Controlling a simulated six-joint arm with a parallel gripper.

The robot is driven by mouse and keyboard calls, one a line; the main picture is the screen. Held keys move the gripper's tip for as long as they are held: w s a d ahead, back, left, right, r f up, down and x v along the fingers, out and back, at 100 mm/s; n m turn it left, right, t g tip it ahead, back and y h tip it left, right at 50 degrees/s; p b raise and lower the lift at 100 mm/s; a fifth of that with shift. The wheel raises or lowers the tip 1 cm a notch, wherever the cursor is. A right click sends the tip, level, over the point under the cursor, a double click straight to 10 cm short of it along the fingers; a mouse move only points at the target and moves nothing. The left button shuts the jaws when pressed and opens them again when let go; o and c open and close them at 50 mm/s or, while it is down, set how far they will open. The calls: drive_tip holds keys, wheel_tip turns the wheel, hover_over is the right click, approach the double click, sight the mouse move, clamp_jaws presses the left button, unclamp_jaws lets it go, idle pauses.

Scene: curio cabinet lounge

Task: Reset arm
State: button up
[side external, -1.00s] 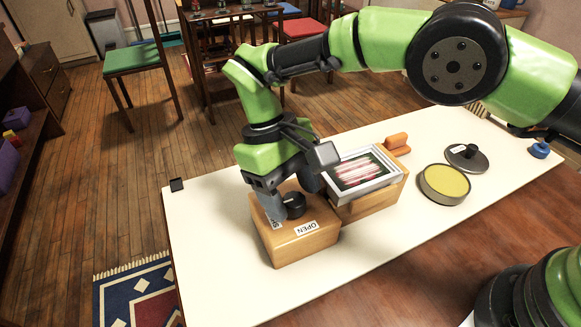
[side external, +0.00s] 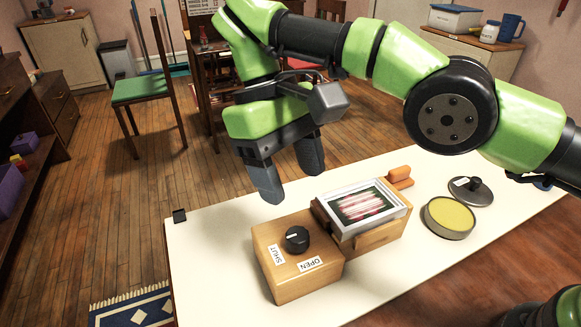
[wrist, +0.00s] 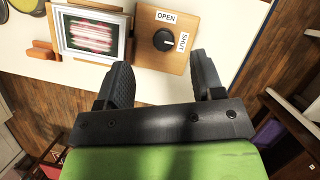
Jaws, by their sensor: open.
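My gripper (side external: 291,178) is open and empty, raised above and behind the wooden box in the side view. Its two dark fingers also show in the wrist view (wrist: 163,85), apart with nothing between them. The wooden box (side external: 290,280) stands on the white table top and carries a black knob (side external: 297,239) with labels OPEN and SHUT. In the wrist view the knob (wrist: 164,40) has a white mark that points toward the SHUT label. Nothing touches the knob.
Beside the box, a framed striped picture (side external: 361,205) sits tilted on a wooden stand. An orange block (side external: 399,177), a round tin with yellow contents (side external: 447,218) and a dark lid (side external: 470,191) are farther right.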

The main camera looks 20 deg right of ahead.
idle(0.4)
drive_tip(key=s+d+r+m+t+y, duration=0.2)
drive_tip(key=d+r+t, duration=0.2)
drive_tip(key=d+r, duration=1.05)
drive_tip(key=s+d+f+m+t, duration=0.1)
drive_tip(key=s+d+m+t, duration=0.2)
drive_tip(key=s, duration=0.4)
drive_tip(key=s+d+f+m+t+y, duration=0.1)
drive_tip(key=s+d+m+t, duration=0.2)
drive_tip(key=s, duration=0.4)
drive_tip(key=shift+s+d+t+y, duration=0.25)
drive_tip(key=shift+d+t+y, duration=0.05)
drive_tip(key=shift+d+t, duration=0.3)
